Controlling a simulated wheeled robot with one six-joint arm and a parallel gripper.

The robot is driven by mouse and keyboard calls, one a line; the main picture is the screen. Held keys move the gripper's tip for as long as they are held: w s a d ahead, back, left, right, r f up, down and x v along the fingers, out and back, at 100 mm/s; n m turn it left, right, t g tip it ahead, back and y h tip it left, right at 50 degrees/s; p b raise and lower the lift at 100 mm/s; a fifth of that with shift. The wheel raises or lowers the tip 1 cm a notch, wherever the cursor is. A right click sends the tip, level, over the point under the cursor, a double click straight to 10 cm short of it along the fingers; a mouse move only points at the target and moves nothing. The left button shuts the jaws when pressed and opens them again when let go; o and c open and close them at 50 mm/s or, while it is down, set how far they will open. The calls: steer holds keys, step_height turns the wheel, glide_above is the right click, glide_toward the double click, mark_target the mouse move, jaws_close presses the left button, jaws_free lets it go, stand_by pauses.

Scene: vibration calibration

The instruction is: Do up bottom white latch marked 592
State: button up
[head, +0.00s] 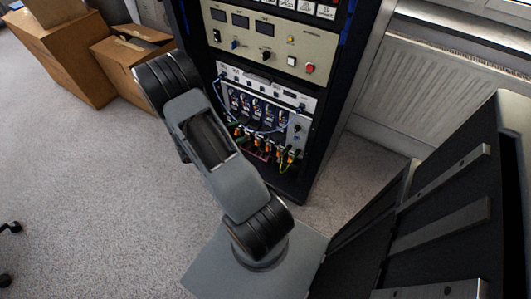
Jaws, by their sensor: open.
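I cannot make out a white latch marked 592 in the head view. The black equipment rack (330,130) stands at the top middle, with a beige panel (268,45) of displays, knobs and buttons. Below it is a grey unit (265,84) with several dark modules and coloured cables. Small white labels (285,5) at the top edge are too small to read. My arm rises in front of the rack's left side and hides part of it. My gripper does not show.
Cardboard boxes (125,58) stand on the carpet at the upper left. A white radiator (435,85) is on the wall behind the rack. A dark panelled structure with metal strips fills the lower right.

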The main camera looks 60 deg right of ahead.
steer(key=d+f+n+t+h+b, duration=0.25)
steer(key=f+n+b, duration=0.2)
steer(key=f, duration=0.75)
steer(key=d+f+n+t+h+b, duration=0.1)
steer(key=d+f+n+t+b, duration=0.25)
steer(key=f, duration=0.95)
steer(key=d+n+t+b, duration=0.1)
steer(key=d+b, duration=0.2)
steer(key=d, duration=0.8)
steer(key=shift+s+d+r, duration=0.2)
steer(key=shift+s+r, duration=0.1)
steer(key=shift+r, duration=0.05)
steer(key=shift+c, duration=0.2)
